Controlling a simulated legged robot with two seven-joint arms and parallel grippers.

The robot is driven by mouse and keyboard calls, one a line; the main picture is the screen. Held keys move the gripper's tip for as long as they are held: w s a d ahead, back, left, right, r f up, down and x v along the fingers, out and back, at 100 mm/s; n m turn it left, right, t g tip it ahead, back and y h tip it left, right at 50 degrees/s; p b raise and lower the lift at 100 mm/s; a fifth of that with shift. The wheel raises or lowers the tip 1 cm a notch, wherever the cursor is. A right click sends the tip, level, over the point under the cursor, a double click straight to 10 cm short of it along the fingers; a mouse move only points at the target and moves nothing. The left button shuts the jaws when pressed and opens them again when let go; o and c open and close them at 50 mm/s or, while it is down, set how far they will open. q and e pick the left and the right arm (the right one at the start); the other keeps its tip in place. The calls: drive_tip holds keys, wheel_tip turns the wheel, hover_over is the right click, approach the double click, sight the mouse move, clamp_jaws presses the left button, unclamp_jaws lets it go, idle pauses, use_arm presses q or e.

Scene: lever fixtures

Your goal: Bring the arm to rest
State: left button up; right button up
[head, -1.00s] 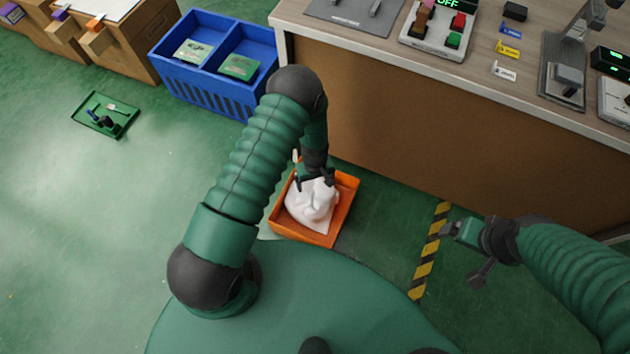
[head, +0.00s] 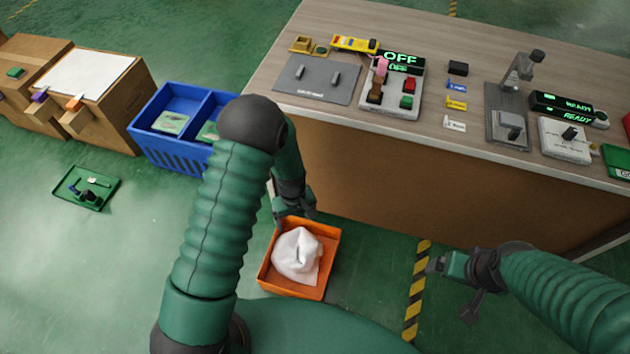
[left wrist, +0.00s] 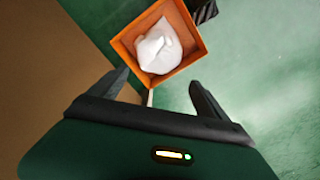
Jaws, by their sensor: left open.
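My left gripper (head: 294,212) hangs open and empty in front of the bench, just above the far edge of the orange tray (head: 331,250). A crumpled white cloth or bag (head: 297,254) lies in that tray, apart from the gripper. In the left wrist view, the two dark fingers of my left gripper (left wrist: 158,80) are spread. The orange tray (left wrist: 192,18) with the white bundle (left wrist: 157,50) shows beyond them. My right gripper (head: 452,288) is low at the right, in front of the bench and over the floor; its jaw opening is not clear.
The bench (head: 440,200) carries a grey plate (head: 318,80), a switch box with an OFF display (head: 400,57) and a lever fixture (head: 507,115). A blue crate (head: 165,150), wooden boxes (head: 105,120) and a green tray (head: 86,188) stand left. A striped floor strip (head: 417,290) lies right of the orange tray.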

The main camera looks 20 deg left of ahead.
use_arm(q)
drive_tip(key=s+d+r+m+t, duration=0.1)
drive_tip(key=s+r+m, duration=0.35)
drive_tip(key=r, duration=0.65)
drive_tip(key=s+d+r+m+t, duration=0.15)
drive_tip(key=s+r+m, duration=0.3)
drive_tip(key=r, duration=0.55)
drive_tip(key=w+p+v, duration=0.2)
drive_tip(key=p+v, duration=0.9)
drive_tip(key=w+r+p+v, duration=0.1)
drive_tip(key=w+p+v, duration=0.1)
drive_tip(key=p+v, duration=0.9)
drive_tip(key=shift+a, duration=0.25)
